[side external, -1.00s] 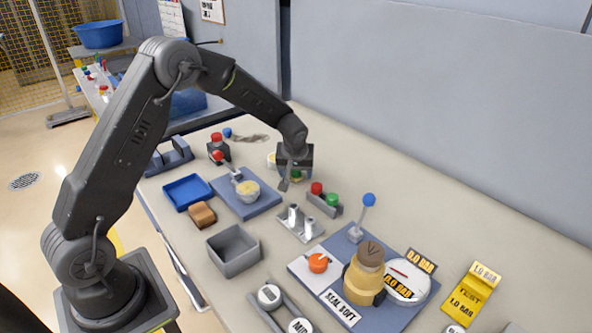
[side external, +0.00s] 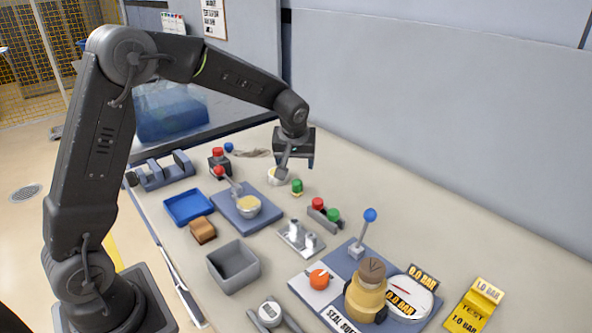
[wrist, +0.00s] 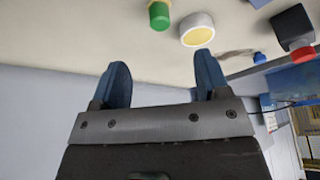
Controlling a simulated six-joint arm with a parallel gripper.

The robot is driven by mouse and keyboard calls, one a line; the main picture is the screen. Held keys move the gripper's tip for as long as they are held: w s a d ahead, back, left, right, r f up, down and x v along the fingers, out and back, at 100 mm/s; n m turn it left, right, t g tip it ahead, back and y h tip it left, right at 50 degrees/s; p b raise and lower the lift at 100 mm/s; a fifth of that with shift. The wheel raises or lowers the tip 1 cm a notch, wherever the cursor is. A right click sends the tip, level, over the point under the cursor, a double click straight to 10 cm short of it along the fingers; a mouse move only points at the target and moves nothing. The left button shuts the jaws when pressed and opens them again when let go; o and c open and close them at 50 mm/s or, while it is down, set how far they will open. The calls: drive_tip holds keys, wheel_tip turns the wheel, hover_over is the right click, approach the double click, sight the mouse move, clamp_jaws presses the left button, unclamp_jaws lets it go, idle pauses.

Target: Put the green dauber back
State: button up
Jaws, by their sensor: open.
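A small green-topped piece (side external: 297,185) with a yellowish lower part stands on the bench. It shows at the top of the wrist view (wrist: 159,14). My gripper (side external: 297,166) is open just above and behind it, with nothing between the fingers in the wrist view (wrist: 161,75). A low grey rack (side external: 323,222) to the right holds a red-topped piece (side external: 318,203) and another green-topped piece (side external: 333,215). I cannot tell for sure which green-topped piece is the dauber.
A white pot with yellow contents (wrist: 197,29) stands beside the loose green piece. A blue tray (side external: 188,207), a grey bin (side external: 233,267), a metal fixture (side external: 301,239) and a blue-knobbed lever (side external: 370,215) stand nearer. The bench at back right is clear.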

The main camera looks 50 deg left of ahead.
drive_tip(key=s+d+r+m+t+h, duration=0.1)
drive_tip(key=s+d+r+m, duration=0.3)
drive_tip(key=s+r, duration=0.6)
drive_tip(key=s+d+m+h, duration=0.1)
drive_tip(key=s+d+m, duration=0.1)
drive_tip(key=s, duration=0.7)
drive_tip(key=s+d+m+t+h, duration=0.1)
drive_tip(key=s+d+m, duration=0.2)
drive_tip(key=s, duration=0.6)
drive_tip(key=shift+s+d, duration=0.25)
drive_tip(key=shift+d, duration=0.8)
